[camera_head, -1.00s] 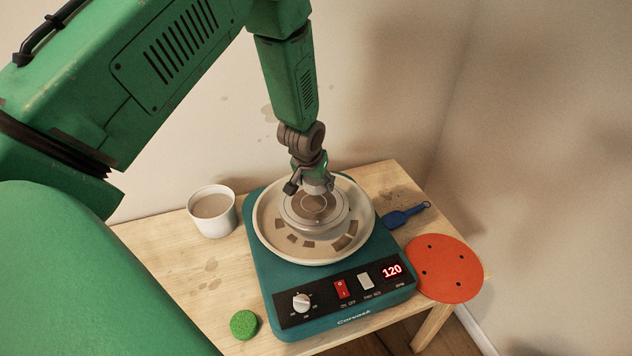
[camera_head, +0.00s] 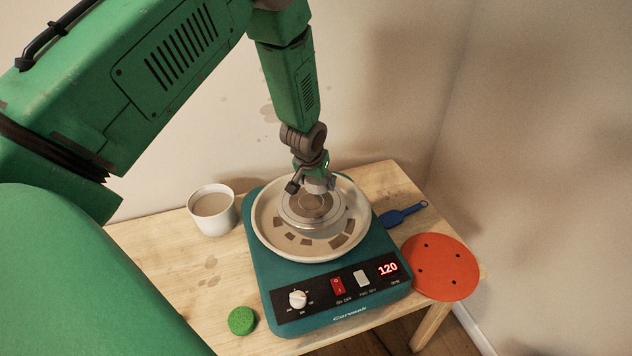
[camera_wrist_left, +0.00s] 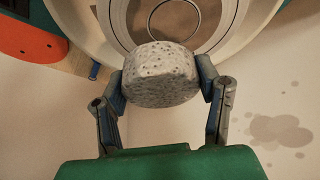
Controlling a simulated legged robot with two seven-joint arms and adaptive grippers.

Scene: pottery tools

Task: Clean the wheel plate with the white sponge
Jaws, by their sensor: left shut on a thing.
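The wheel plate (camera_head: 291,209) is a round grey disc with brown smears, inside the cream splash pan of the teal pottery wheel (camera_head: 262,274). My left gripper (camera_head: 316,190) is over the far side of the plate, pointing down. In the left wrist view my left gripper (camera_wrist_left: 160,88) is shut on the white sponge (camera_wrist_left: 160,72), a pale, speckled, rounded block held between both fingertips. The sponge is at the plate; whether it touches the surface is hard to tell. My right gripper is not in view.
A white cup (camera_head: 212,211) with brownish liquid stands left of the wheel. A green round sponge (camera_head: 242,320) lies at the front left. A blue tool (camera_head: 403,215) and an orange disc (camera_head: 440,267) with holes are on the right. The wheel's display reads 120.

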